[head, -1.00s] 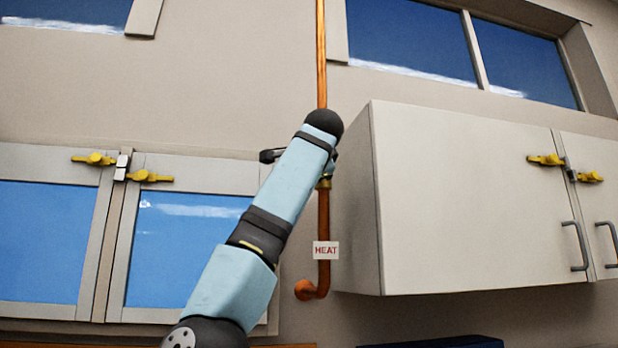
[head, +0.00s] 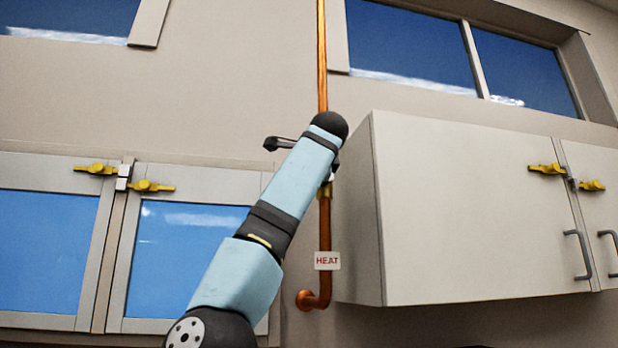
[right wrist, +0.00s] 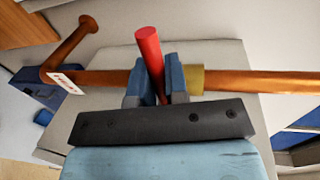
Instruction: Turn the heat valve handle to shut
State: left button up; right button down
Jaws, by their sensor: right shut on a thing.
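The heat valve is on a copper pipe (head: 324,235) with a white HEAT tag (head: 327,260). Its red handle (right wrist: 148,45) shows in the right wrist view, lying crosswise to the pipe with a slight tilt. My right gripper (right wrist: 156,88) is shut on the handle, one finger on each side. The brass-coloured valve body (right wrist: 190,79) is just right of the fingers there. My left gripper is in neither view.
A white wall cabinet (head: 465,210) stands close to the right of the pipe. A blue-paned cabinet (head: 190,255) with yellow latches is on the left. Windows run along the top. Bare wall (head: 230,90) lies left of the upper pipe.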

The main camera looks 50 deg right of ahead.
jog(key=shift+r, duration=0.1)
jog(key=c, duration=1.1)
grip_release()
jog(key=shift+c, duration=0.2)
jog(key=b+v, duration=0.4)
jog(key=v, duration=1)
jog(key=shift+d, duration=0.1)
